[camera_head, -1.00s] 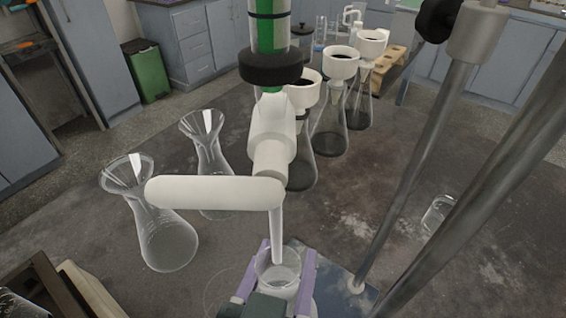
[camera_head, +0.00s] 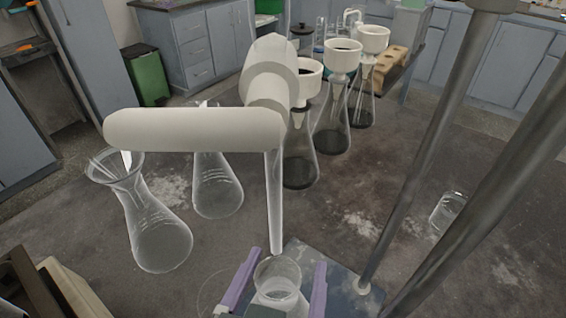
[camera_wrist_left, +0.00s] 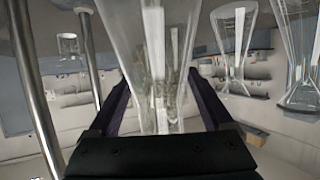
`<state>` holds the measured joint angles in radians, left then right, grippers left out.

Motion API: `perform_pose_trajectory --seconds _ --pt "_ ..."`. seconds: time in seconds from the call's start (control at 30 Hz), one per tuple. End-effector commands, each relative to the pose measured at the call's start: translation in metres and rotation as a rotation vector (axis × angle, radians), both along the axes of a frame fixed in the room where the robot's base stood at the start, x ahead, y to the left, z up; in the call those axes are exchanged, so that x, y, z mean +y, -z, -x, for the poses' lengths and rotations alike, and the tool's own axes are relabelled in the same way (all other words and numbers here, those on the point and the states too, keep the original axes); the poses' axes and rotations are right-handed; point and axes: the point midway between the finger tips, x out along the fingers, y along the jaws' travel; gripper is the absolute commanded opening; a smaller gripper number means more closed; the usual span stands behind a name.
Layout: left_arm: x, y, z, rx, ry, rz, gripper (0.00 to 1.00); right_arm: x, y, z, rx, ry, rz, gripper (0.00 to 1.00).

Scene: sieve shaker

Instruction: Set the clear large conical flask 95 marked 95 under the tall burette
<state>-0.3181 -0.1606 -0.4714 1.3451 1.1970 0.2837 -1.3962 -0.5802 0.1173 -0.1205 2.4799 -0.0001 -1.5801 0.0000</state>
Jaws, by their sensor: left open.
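A clear conical flask (camera_head: 278,278) stands upright below the tip of the burette (camera_head: 276,200), whose white stopcock and thin outlet show large in the head view. The tip appears just over the flask's mouth; the burette's upper tube is out of view. My left gripper (camera_head: 279,283) is open, its purple fingers on either side of the flask with gaps. The flask fills the middle of the left wrist view (camera_wrist_left: 160,60), between the fingers. Its base is hidden and no 95 marking is readable. My right gripper is not in view.
Two other clear conical flasks (camera_head: 160,235) (camera_head: 217,185) stand to the left. Several flasks with white funnels (camera_head: 342,62) stand behind. The stand's metal rods (camera_head: 415,150) rise to the right from a base plate (camera_head: 340,283). A small glass beaker (camera_head: 447,212) is further right.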

Motion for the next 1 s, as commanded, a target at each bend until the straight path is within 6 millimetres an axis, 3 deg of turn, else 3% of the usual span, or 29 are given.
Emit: perform_pose_trajectory --seconds 0.27,0.7,1.0 --pt "0.002 -0.005 0.007 0.002 0.0 -0.001 0.84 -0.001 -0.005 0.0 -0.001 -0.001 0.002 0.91" --pt "0.021 -0.039 0.089 0.002 0.002 0.0 0.84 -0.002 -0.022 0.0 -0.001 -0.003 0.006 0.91" --pt "0.026 -0.048 0.108 -0.001 0.001 0.002 0.84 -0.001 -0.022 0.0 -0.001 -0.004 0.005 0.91"
